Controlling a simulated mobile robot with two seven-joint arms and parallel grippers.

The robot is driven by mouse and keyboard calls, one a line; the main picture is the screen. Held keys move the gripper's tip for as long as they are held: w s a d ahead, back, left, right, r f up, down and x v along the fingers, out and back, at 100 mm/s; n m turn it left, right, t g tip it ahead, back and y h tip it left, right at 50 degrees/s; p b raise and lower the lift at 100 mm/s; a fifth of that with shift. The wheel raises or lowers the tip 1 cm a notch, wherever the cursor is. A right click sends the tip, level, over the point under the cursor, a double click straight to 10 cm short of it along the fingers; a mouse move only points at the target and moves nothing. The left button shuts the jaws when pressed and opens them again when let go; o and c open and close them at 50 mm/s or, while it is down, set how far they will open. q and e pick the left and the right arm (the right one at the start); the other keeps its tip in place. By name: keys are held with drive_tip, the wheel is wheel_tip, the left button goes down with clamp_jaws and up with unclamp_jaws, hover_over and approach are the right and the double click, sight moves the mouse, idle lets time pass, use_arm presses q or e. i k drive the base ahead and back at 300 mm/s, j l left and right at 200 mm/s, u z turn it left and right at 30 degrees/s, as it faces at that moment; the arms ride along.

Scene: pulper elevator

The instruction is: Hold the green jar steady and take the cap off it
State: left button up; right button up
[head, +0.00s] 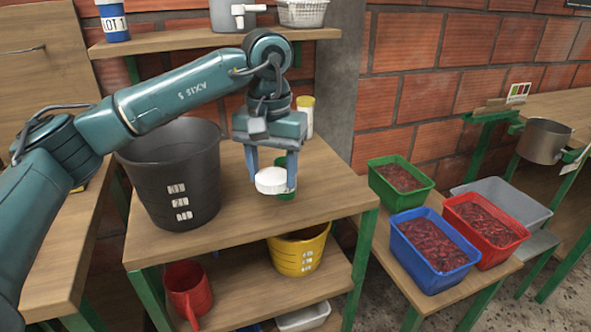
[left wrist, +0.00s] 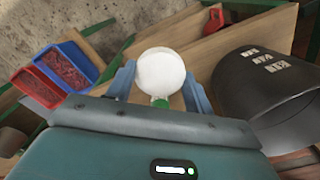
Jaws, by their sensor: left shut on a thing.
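The white cap (head: 271,181) is a round disc between the fingertips of my left gripper (head: 272,178), which is shut on it above the wooden table. In the left wrist view the cap (left wrist: 161,71) shows nearly face-on between the two blue fingers of the left gripper (left wrist: 160,80). The green jar (head: 287,194) shows only in small parts behind the cap and the right finger. A bit of green (left wrist: 160,102) also shows beside the cap in the left wrist view. I cannot tell whether cap and jar touch. My right gripper is in neither view.
A black bucket (head: 170,180) stands left of the gripper. A white jar with a yellow lid (head: 306,118) stands behind. A yellow bucket (head: 299,252) and red jug (head: 188,290) are on the lower shelf. Blue (head: 408,262), red (head: 505,253) and green (head: 414,198) bins stand right.

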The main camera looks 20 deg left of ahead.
sight(289, 195)
drive_tip(key=z, duration=0.5)
drive_tip(key=j+z, duration=0.1)
drive_tip(key=z, duration=0.4)
drive_tip(key=j+z, duration=0.1)
drive_tip(key=z, duration=0.35)
drive_tip(key=j+z, duration=0.1)
drive_tip(key=z, duration=0.4)
drive_tip(key=j+z, duration=0.1)
drive_tip(key=z, duration=0.4)
drive_tip(key=j+z, duration=0.1)
drive_tip(key=z, duration=0.9)
drive_tip(key=u, duration=0.45)
drive_tip(key=j+u, duration=0.1)
drive_tip(key=u, duration=0.35)
drive_tip(key=k+j+u, duration=0.1)
drive_tip(key=u, duration=0.3)
drive_tip(key=j+u, duration=0.1)
drive_tip(key=u, duration=0.8)
drive_tip(key=j+u, duration=0.15)
drive_tip(key=u, duration=0.75)
